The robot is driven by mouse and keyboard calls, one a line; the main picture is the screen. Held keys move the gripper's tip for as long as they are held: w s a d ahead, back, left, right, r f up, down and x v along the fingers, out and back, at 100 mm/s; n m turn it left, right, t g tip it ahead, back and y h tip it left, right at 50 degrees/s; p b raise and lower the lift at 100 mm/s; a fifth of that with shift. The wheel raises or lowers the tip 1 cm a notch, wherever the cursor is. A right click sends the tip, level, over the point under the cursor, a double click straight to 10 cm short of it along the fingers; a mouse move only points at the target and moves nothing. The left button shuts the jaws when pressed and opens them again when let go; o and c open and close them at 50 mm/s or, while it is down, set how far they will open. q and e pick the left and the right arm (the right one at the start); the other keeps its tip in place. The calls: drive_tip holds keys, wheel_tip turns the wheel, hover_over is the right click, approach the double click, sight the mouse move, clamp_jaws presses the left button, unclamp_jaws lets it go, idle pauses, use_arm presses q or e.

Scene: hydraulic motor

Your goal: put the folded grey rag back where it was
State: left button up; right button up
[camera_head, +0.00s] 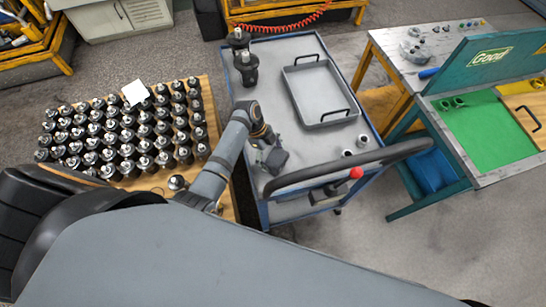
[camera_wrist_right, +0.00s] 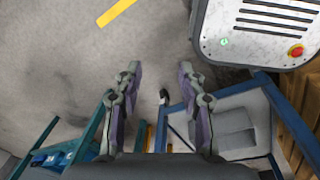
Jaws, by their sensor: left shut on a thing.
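My left gripper (camera_head: 264,140) is over the near left part of the blue-framed trolley top (camera_head: 300,205). It is shut on a dark grey piece, which appears to be the folded grey rag (camera_head: 276,159). The rag is low over the trolley top; I cannot tell whether it touches. The gripper and wrist partly hide it. My right gripper (camera_wrist_right: 160,78) shows in the right wrist view, with its fingers wide apart and nothing between them, above the floor.
A grey tray (camera_head: 325,123) with black handles lies on the trolley. Two dark motors (camera_head: 245,68) stand at its far left corner, small metal rings (camera_head: 362,141) near its right edge. A wooden table (camera_head: 218,125) full of motors is left; a workbench (camera_head: 510,165) is right.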

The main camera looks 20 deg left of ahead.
use_arm(q)
drive_tip(key=shift+w+d+f, duration=0.2)
drive_tip(key=shift+w+d, duration=0.1)
drive_tip(key=shift+d, duration=0.25)
drive_tip(key=shift+s, duration=0.1)
drive_tip(key=shift+s+a, duration=0.1)
drive_tip(key=shift+a, duration=0.05)
drive_tip(key=o, duration=0.9)
drive_tip(key=shift+s+a, duration=0.1)
drive_tip(key=shift+a, duration=0.1)
drive_tip(key=shift+d, duration=0.2)
drive_tip(key=shift+r, duration=0.2)
drive_tip(key=b+v, duration=0.1)
drive_tip(key=v, duration=1.1)
drive_tip(key=shift+b, duration=0.3)
use_arm(e)
drive_tip(key=w+f, duration=0.2)
drive_tip(key=shift+f, duration=0.3)
use_arm(q)
drive_tip(key=shift+f, duration=0.1)
